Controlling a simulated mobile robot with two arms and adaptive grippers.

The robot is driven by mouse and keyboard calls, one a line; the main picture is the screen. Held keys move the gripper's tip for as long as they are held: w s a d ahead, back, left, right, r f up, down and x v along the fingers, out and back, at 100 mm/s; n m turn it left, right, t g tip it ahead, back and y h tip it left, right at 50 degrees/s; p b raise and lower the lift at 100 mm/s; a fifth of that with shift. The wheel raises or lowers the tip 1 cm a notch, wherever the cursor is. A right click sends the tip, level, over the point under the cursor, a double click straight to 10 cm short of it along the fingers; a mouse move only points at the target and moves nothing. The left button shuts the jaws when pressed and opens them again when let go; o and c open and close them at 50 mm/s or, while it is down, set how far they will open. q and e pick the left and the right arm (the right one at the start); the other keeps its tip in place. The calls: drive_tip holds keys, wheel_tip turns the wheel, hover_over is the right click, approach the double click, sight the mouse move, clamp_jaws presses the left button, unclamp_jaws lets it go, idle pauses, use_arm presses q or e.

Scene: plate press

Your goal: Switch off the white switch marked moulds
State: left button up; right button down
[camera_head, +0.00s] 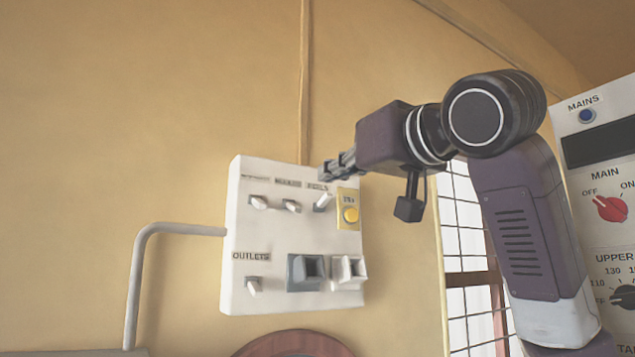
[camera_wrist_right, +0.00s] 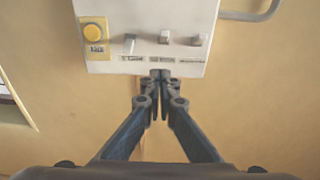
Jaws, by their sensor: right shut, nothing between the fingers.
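A white switch panel (camera_head: 290,235) is on the yellow wall. Its upper row holds three white levers, each with a small label above it that is hard to read: a left lever (camera_head: 258,202), a middle lever (camera_head: 291,206) and a right lever (camera_head: 323,201). The right one tilts differently from the other two. I cannot tell for sure which label says moulds. My right gripper (camera_head: 338,167) is shut and empty by the panel's top edge. In the right wrist view the panel appears upside down, and the fingertips (camera_wrist_right: 160,76) are near the middle label, short of the middle lever (camera_wrist_right: 164,38).
A yellow button (camera_head: 351,215) is right of the levers. Below are an outlets lever (camera_head: 254,287), a grey socket (camera_head: 306,272) and a white one (camera_head: 348,272). A grey pipe (camera_head: 136,270) runs left. A machine panel (camera_head: 603,165) stands right, beyond a window (camera_head: 468,230).

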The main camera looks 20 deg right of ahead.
use_arm(q)
drive_tip(key=shift+w+f+b, duration=0.3)
drive_tip(key=shift+f+b, duration=0.05)
drive_tip(key=shift+f, duration=0.2)
use_arm(e)
drive_tip(key=v, duration=0.3)
drive_tip(key=shift+s+f, duration=0.15)
drive_tip(key=shift+s, duration=0.1)
drive_tip(key=shift+s, duration=0.15)
use_arm(q)
drive_tip(key=shift+s+d, duration=0.1)
